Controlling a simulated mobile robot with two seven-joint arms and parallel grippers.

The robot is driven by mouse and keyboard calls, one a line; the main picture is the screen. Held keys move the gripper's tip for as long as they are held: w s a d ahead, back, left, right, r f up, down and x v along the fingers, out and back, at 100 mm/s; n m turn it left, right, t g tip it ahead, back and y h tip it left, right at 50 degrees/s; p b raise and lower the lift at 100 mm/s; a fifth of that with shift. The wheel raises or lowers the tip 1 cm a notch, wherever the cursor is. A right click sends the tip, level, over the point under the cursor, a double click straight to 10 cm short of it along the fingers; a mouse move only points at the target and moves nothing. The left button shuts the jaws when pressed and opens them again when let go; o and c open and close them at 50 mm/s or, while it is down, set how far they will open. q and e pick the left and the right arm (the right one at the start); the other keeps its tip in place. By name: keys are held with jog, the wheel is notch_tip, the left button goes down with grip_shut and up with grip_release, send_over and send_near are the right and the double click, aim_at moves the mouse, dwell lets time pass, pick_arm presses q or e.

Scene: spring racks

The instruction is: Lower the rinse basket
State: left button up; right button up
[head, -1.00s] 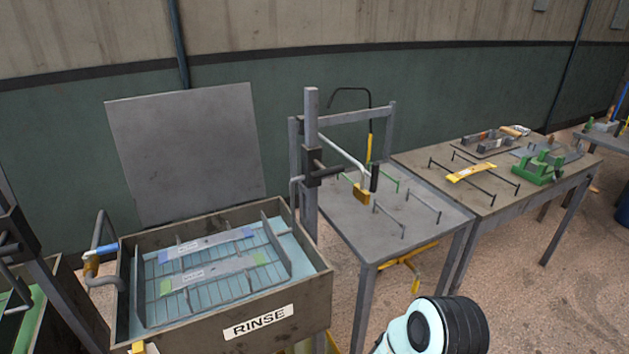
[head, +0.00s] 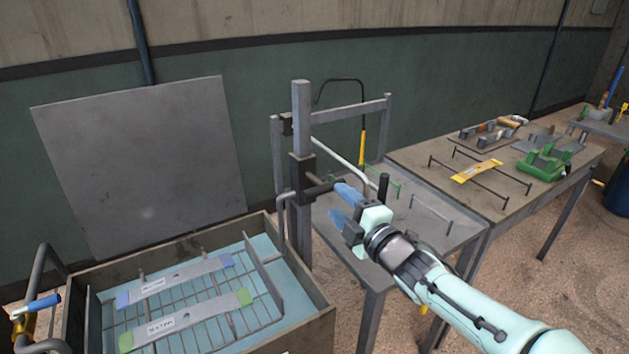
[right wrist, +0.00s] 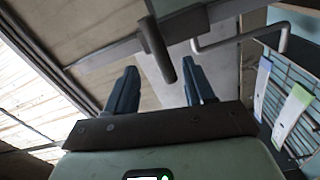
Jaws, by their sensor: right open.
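The rinse basket (head: 264,280) is a grey wire rack inside the rinse tank, with pale blue water around and under it. It carries two flat grey springs, one with blue ends (head: 175,280) and one with green ends (head: 187,320). An upright post (head: 302,130) behind the tank bears a dark carriage (head: 302,180) with a rod and a black upright grip (head: 383,187). My right gripper (head: 337,204) is open near the rod. In the right wrist view the black grip (right wrist: 155,50) appears between and beyond the open fingers (right wrist: 162,72). I cannot tell contact. My left gripper is out of view.
The tank's rim (head: 310,292) stands beside a grey table (head: 430,225) with small racks. A brown table (head: 475,205) farther right holds a yellow spring and a green fixture. A raised grey lid (head: 140,165) stands behind the tank. A bent pipe handle (head: 42,270) is at left.

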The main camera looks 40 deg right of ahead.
aim_at(317, 179)
jog(key=w, duration=0.3)
jog(key=w+p, duration=0.1)
jog(key=w, duration=0.2)
jog(key=w+d, duration=0.1)
jog(key=w, duration=0.3)
grip_shut()
